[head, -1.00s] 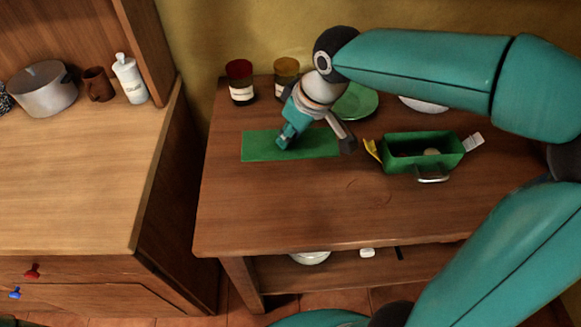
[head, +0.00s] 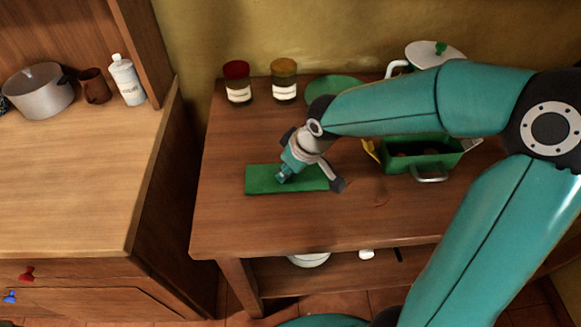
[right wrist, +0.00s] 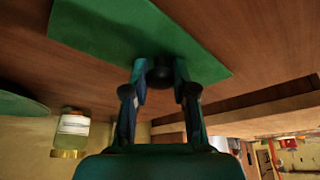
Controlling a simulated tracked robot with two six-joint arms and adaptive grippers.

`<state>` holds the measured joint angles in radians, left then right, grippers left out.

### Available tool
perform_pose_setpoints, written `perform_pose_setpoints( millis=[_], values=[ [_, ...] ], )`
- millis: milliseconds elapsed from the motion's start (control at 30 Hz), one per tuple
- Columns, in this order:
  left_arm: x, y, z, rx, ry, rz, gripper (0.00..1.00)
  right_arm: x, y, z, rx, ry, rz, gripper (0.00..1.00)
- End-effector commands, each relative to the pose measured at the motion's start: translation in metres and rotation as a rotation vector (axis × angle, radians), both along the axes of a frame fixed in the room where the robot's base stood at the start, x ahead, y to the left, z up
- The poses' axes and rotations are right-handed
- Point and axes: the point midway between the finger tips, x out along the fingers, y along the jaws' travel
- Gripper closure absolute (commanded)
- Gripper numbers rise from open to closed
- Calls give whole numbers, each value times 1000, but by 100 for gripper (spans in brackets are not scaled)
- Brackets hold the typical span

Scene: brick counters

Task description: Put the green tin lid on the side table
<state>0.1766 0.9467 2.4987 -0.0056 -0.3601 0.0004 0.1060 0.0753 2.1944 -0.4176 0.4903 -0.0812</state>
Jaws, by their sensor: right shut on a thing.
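The green tin lid (head: 262,183) is a flat green rectangle over the left middle of the brown side table (head: 300,226). In the right wrist view it spreads beyond the fingertips (right wrist: 125,30). My right gripper (head: 309,181) is shut on it; the wrist view shows a dark round knob (right wrist: 159,72) between the fingers. I cannot tell whether the lid touches the table top. The open green tin (head: 428,163) stands to the right, partly behind my right arm. My left gripper is not in view.
A red-topped jar (head: 237,82) and a yellow-topped jar (head: 284,80) stand at the back. A green plate (head: 335,88) and a white lidded pot (head: 434,54) are behind my arm. The table's front strip is clear. A lighter counter (head: 75,190) is at left.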

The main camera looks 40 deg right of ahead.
Motion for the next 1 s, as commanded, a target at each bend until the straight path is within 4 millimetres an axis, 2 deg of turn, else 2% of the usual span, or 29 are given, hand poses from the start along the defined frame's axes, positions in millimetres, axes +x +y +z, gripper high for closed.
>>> perform_pose_setpoints(
  millis=[133, 167, 300, 567, 733, 867, 1000],
  values=[
    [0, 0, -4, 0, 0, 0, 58, 0, 0, -3, 0, -1, 0, 100],
    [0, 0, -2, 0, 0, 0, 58, 0, 0, -2, 0, 0, 0, 69],
    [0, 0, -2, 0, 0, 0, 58, 0, 0, -1, 0, 0, 0, 49],
    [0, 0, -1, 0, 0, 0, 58, 0, 0, -1, 0, 0, -1, 49],
    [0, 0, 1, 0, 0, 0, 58, -2, -1, 7, -1, -2, -3, 49],
    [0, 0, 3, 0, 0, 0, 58, -9, -3, 24, -1, -4, -3, 49],
    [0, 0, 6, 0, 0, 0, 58, -19, -6, 51, -2, -8, -2, 49]
  ],
)
